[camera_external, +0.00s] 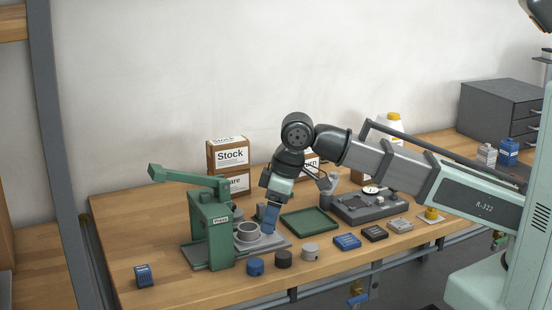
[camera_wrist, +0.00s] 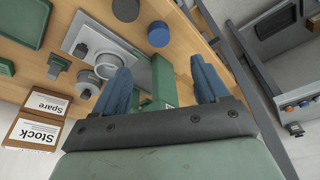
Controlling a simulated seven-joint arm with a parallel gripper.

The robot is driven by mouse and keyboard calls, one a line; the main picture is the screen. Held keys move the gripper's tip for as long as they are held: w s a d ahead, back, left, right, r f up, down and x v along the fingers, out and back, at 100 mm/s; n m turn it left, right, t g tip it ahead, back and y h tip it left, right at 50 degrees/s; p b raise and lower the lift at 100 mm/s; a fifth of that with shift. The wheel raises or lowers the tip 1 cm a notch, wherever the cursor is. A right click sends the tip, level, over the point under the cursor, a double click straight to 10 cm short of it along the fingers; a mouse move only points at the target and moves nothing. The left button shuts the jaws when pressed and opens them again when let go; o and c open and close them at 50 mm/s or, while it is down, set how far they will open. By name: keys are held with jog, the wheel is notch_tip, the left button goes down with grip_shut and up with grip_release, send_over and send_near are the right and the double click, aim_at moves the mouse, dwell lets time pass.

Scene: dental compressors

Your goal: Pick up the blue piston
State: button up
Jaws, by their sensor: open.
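The blue piston (camera_external: 255,266) is a short round cylinder on the wooden bench, near its front edge and just in front of the green press (camera_external: 209,230). It is leftmost in a row with a black piston (camera_external: 283,258) and a grey piston (camera_external: 310,251). In the wrist view the blue piston (camera_wrist: 159,34) shows at the upper middle, beyond the fingertips, with the black one (camera_wrist: 126,8) to its left. My gripper (camera_external: 270,222) is above the press's base plate, behind the blue piston and apart from it. Its blue fingers (camera_wrist: 160,64) are spread and empty.
A grey ring-shaped part (camera_external: 247,231) sits on the press base beside my fingers. The press lever (camera_external: 185,174) rises at the left. A green tray (camera_external: 310,220), a grey fixture (camera_external: 372,207) and several small blocks lie to the right. Stock boxes (camera_external: 229,155) stand behind.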

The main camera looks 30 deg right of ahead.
aim_at(256, 262)
jog(key=shift+x, duration=6.75)
jog(key=shift+c, duration=0.4)
jog(key=c, duration=1.1)
